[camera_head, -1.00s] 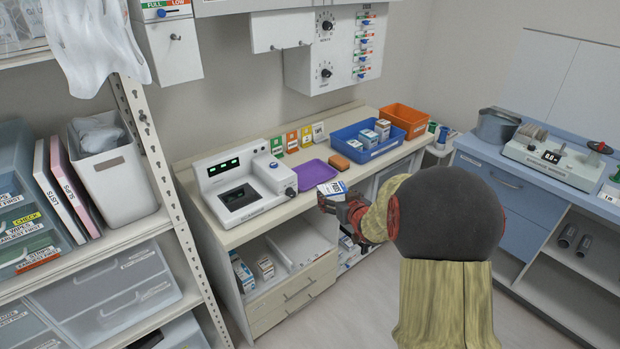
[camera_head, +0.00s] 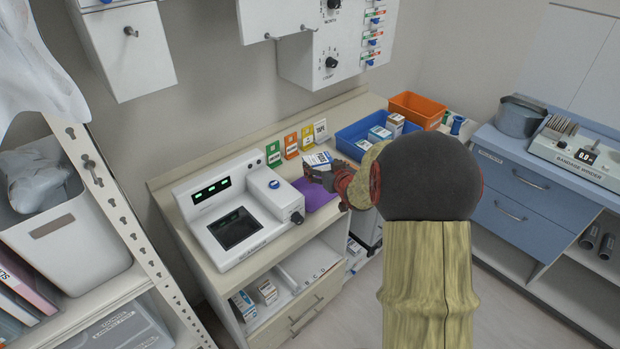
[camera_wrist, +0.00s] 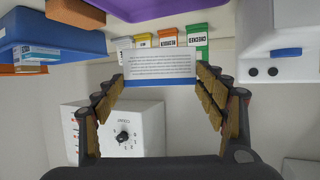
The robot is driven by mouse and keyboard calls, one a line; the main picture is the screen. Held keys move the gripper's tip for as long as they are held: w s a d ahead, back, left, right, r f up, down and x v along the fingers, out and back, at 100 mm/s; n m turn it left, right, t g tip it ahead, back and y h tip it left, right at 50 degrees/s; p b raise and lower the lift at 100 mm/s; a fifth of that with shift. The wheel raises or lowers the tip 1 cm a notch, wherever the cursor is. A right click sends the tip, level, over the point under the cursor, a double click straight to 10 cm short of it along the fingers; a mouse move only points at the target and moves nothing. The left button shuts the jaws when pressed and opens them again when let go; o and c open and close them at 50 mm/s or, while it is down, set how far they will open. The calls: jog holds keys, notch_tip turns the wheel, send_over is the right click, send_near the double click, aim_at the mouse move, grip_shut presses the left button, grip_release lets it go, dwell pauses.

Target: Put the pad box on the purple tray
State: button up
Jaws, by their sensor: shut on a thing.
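The pad box (camera_head: 318,160), white with a blue band, is held in my gripper (camera_head: 330,178). The box also shows between the fingers in the wrist view (camera_wrist: 160,64), with a printed face and a blue edge. My gripper is shut on it. The purple tray (camera_head: 318,199) lies on the counter beside the white machine. The box and gripper are in front of part of the tray in the head view, and the box appears raised above it. A strip of the tray (camera_wrist: 165,9) shows at the top of the wrist view. My arm hides the tray's right side.
The white machine (camera_head: 238,215) stands left of the tray. Several coloured cards (camera_head: 291,146) stand behind it. A blue bin (camera_head: 352,146) with boxes and an orange bin (camera_head: 417,108) are to the right. Wall units (camera_head: 330,50) hang above the counter.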

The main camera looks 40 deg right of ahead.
jog(key=f, duration=0.2)
jog(key=f+b, duration=0.1)
jog(key=f, duration=0.1)
jog(key=f+b, duration=0.1)
jog(key=shift+w+d+f, duration=0.15)
jog(key=shift+w+f, duration=0.25)
jog(key=shift+f+b, duration=0.75)
jog(key=shift+f, duration=1.35)
jog(key=shift+f, duration=0.15)
jog(key=o, duration=1.2)
